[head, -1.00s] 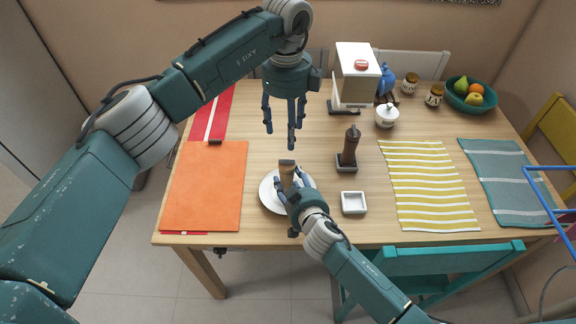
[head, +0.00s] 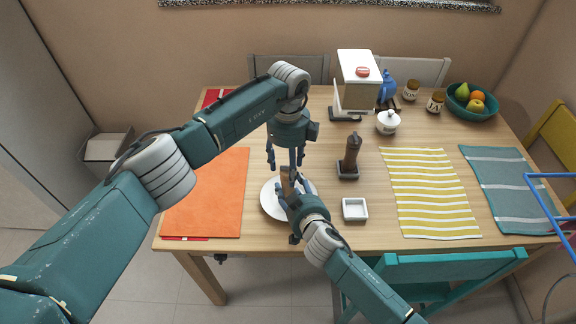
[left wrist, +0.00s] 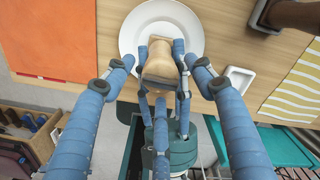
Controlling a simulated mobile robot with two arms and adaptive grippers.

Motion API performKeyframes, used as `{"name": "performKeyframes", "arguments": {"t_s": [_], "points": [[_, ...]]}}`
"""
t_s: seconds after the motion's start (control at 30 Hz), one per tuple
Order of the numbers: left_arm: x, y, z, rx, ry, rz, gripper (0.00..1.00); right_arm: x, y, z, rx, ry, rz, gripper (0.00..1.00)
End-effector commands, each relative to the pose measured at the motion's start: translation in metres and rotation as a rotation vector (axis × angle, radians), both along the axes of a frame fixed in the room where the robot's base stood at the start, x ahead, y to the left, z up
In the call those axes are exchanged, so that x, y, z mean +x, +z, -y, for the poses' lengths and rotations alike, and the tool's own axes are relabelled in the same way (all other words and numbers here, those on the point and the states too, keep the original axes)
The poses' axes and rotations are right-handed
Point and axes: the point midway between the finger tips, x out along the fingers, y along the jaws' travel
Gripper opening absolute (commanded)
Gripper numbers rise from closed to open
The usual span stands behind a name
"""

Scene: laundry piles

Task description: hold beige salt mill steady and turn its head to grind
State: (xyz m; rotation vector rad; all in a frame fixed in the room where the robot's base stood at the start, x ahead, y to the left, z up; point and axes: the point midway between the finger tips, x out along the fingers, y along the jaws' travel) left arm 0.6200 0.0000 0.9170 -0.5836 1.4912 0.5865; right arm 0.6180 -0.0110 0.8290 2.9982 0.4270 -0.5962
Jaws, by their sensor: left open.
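The beige salt mill (head: 286,183) stands upright over the white plate (head: 269,205); its rounded light-wood head also shows in the left wrist view (left wrist: 159,62). My right gripper (head: 291,191) comes from the front and is closed around the mill's body, which its fingers partly hide. My left gripper (head: 286,164) points down from above, just over the mill's head. Its fingers are open and empty; in the left wrist view they are spread on both sides of the head, apart from it.
A dark brown mill (head: 351,150) stands on a dark base to the right, with a small white square dish (head: 354,208) in front. An orange placemat (head: 208,195) lies left, a yellow striped one (head: 425,190) right. A white-and-wood box (head: 357,82) stands behind.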

Motion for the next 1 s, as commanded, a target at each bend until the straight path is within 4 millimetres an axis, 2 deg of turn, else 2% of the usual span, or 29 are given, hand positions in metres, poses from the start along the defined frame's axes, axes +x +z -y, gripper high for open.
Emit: {"name": "performKeyframes", "arguments": {"t_s": [0.13,0.3,0.37,0.73,1.0], "points": [[-0.0001,0.0000,0.0001,0.000,0.000,0.000,0.53,0.0000,-0.0005,0.0003,-0.001,-0.001,-0.001,0.13],[-0.0001,0.0001,0.0001,0.000,0.000,0.000,0.19,0.0000,-0.0004,0.0003,-0.001,-0.001,-0.001,0.13],[0.0000,0.0001,0.0000,0.000,0.000,0.000,0.10,0.0000,-0.0005,0.0002,-0.001,-0.001,-0.001,0.13],[0.0004,0.0003,-0.0005,0.001,-0.045,0.001,0.09,-0.0001,-0.0005,0.0003,-0.001,-0.001,-0.001,0.13],[0.0005,0.0006,-0.0008,0.003,-0.212,0.000,0.09,-0.0001,-0.0006,0.0004,-0.001,-0.001,-0.001,0.13]]}}
